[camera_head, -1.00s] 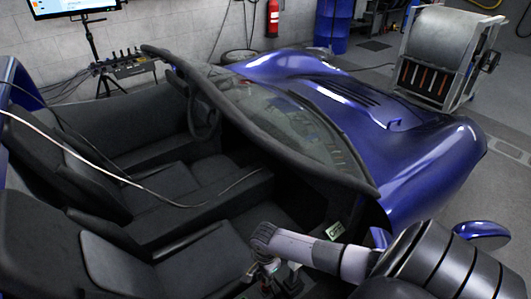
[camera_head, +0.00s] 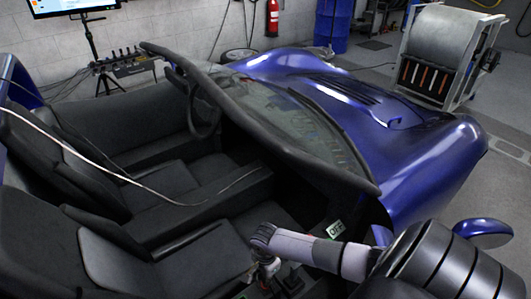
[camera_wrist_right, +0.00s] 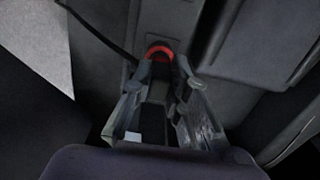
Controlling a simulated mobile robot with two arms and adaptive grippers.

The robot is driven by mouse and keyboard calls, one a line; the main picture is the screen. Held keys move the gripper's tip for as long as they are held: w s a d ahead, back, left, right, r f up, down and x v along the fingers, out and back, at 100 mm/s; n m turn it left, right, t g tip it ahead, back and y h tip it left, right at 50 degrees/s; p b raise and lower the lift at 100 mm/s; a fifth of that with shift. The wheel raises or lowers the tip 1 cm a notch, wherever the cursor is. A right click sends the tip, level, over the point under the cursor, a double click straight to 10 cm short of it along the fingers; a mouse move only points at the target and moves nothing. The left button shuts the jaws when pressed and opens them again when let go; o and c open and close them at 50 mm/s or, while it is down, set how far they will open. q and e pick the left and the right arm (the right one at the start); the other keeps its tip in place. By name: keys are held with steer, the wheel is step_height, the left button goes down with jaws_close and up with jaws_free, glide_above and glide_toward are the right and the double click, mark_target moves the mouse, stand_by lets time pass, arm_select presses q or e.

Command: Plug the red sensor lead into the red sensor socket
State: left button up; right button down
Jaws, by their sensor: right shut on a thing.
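In the wrist view my right gripper (camera_wrist_right: 161,85) is shut on a dark piece with a red, rounded end (camera_wrist_right: 160,50), which looks like the red sensor lead's plug. A thin black cable (camera_wrist_right: 95,32) runs from the upper left towards this red end. In the head view my right gripper (camera_head: 264,272) points down into the car beside the passenger seat, low in the picture. What it holds is too small to make out there. I cannot make out the red sensor socket in either view. My left gripper is out of view.
The open blue car (camera_head: 425,150) fills most of the head view, with dark seats (camera_head: 195,262) and a windscreen frame (camera_head: 290,150) close to my arm. A pale cable (camera_head: 90,160) crosses the cabin. A small lit display (camera_head: 335,229) sits near my right forearm.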

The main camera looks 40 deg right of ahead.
steer(key=shift+f+b, duration=0.4)
steer(key=shift+f, duration=0.15)
steer(key=c, duration=1.5)
jaws_free()
steer(key=shift+o, duration=0.2)
steer(key=shift+r, duration=0.15)
steer(key=shift+r, duration=0.4)
step_height(320, 180, up, 11)
